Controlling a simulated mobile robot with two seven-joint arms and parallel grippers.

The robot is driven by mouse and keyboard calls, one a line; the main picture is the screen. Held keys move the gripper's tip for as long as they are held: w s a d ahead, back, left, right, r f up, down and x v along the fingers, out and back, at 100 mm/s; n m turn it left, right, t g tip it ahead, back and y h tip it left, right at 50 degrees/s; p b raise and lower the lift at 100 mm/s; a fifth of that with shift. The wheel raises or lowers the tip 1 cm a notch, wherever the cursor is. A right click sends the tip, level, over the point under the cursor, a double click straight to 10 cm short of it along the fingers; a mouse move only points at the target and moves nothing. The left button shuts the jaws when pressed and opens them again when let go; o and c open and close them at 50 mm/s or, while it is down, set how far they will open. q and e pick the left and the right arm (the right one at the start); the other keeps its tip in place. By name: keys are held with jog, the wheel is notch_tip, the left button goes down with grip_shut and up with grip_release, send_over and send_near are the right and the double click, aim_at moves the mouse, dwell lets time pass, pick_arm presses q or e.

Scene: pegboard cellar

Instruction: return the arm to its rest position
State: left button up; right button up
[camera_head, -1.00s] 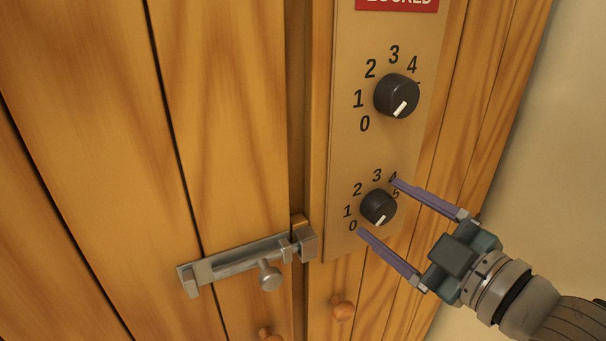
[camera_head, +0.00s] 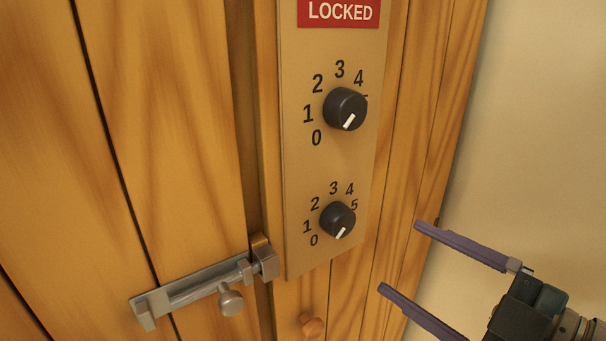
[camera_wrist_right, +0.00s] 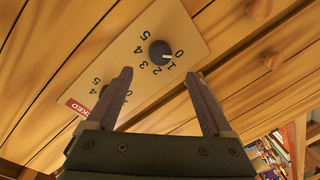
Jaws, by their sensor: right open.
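My right gripper (camera_head: 400,256) is open and empty at the lower right of the head view. Its two purple fingers stand apart, clear of the panel and to the right of the lower dial. In the right wrist view the open fingers (camera_wrist_right: 160,88) reach toward the panel, with a black dial (camera_wrist_right: 160,53) beyond the gap between them. My left gripper is not in view.
A tan panel (camera_head: 300,180) on a wooden cabinet carries an upper dial (camera_head: 345,109), a lower dial (camera_head: 338,219) and a red LOCKED sign (camera_head: 339,12). A metal bolt (camera_head: 205,284) spans the door edge. A plain wall (camera_head: 530,130) is at right.

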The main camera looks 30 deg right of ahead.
jog(key=shift+w+f, duration=0.1)
dwell(0.3)
jog(key=s+a+f+m+g+h, duration=0.3)
jog(key=a+f+m+g, duration=0.1)
jog(key=m+g, duration=0.35)
jog(key=s+a+r+m+g+y+p, duration=0.1)
jog(key=s+a+r+g, duration=0.1)
jog(key=s+a+g, duration=0.35)
notch_tip(320, 180, up, 32)
jog(key=s+d+p, duration=0.1)
jog(key=s+p, duration=0.1)
jog(key=p, duration=3)
jog(key=shift+s+d, duration=0.25)
jog(key=shift+s, duration=0.15)
jog(key=shift+f, duration=0.1)
